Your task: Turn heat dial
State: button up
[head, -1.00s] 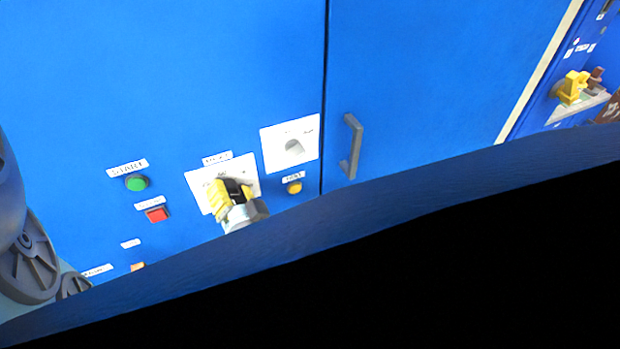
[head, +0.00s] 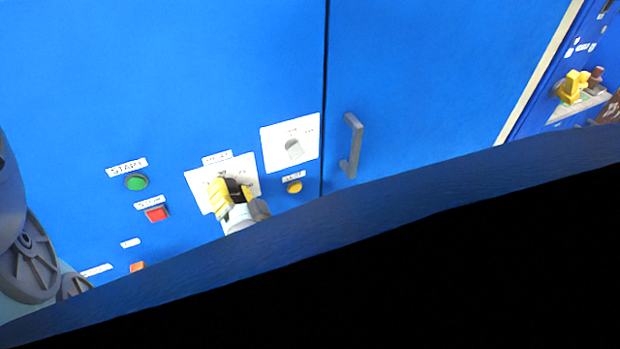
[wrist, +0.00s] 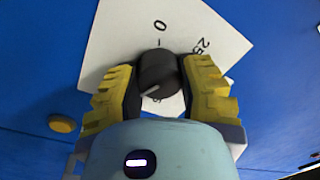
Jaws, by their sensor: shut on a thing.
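The heat dial (wrist: 158,74) is a dark round knob with a pale pointer line on a white plate. The plate (wrist: 120,40) carries a scale with "0" and "25" in the wrist view; its other marks are partly hidden. In the head view the plate (head: 203,183) sits on the blue cabinet front, and my gripper covers the knob. My gripper (wrist: 160,80) has one yellow-and-black finger on each side of the knob and is shut on it. My gripper (head: 231,192) looks small in the head view.
A green button (head: 136,182) and red button (head: 156,214) are to the left. A grey door handle (head: 352,146) stands out at right.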

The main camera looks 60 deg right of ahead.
aim_at(216, 146)
dwell(0.4)
jog(key=o, duration=1.2)
jog(key=shift+d, duration=0.1)
jog(key=shift+s+r, duration=0.1)
jog(key=shift+r, duration=4.85)
jog(key=shift+o, duration=0.5)
